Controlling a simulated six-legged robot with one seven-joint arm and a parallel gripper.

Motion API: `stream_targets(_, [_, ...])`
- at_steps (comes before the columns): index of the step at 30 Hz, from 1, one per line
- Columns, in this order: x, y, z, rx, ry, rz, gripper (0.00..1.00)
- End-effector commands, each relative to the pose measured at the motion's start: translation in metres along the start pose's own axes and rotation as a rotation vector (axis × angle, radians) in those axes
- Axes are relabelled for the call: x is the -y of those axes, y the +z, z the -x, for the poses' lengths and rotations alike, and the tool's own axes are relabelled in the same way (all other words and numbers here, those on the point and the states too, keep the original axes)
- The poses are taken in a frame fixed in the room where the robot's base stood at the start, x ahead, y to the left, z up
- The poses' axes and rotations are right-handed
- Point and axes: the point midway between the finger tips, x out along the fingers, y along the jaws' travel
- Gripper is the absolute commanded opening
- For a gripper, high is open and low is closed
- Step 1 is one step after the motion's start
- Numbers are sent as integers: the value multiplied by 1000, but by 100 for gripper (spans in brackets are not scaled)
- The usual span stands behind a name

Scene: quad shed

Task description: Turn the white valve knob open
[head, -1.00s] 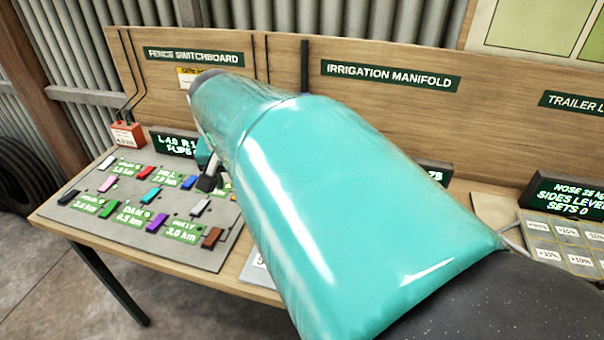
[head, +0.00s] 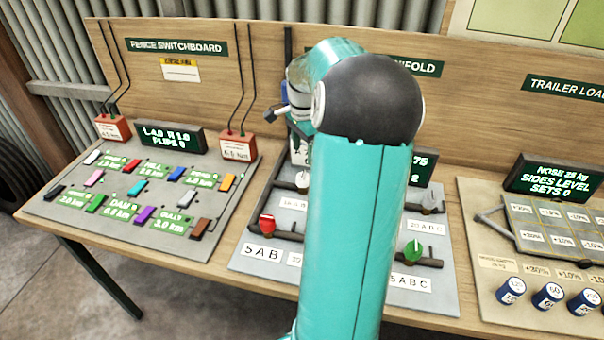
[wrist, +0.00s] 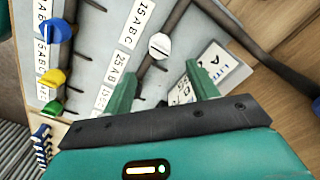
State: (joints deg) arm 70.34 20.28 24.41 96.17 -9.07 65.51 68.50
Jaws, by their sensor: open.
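A round white valve knob (wrist: 159,45) with a dark line across it sits on a dark pipe in the wrist view. My gripper (wrist: 161,82) is open and empty, its two green fingers spread on either side below the knob in the picture. The knob appears past the fingertips, apart from them. In the head view a white knob (head: 302,180) shows left of my arm on the grey manifold board (head: 245,262). My arm covers the middle of that board, and my fingers are not clear there.
Dark pipes cross the board. The switchboard (head: 60,222) is left, blue weights (head: 547,295) right.

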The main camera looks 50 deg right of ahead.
Motion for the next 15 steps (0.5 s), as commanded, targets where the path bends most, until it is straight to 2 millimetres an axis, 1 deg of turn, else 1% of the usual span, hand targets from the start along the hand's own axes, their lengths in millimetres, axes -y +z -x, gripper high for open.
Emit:
stream_targets(1, [-1,1,-11,4,3,1,59])
stream_targets(9, [0,3,-64,4,2,5,59])
stream_targets(12, [0,2,-78,2,1,4,59])
stream_targets(15, [0,2,-89,1,0,5,59])
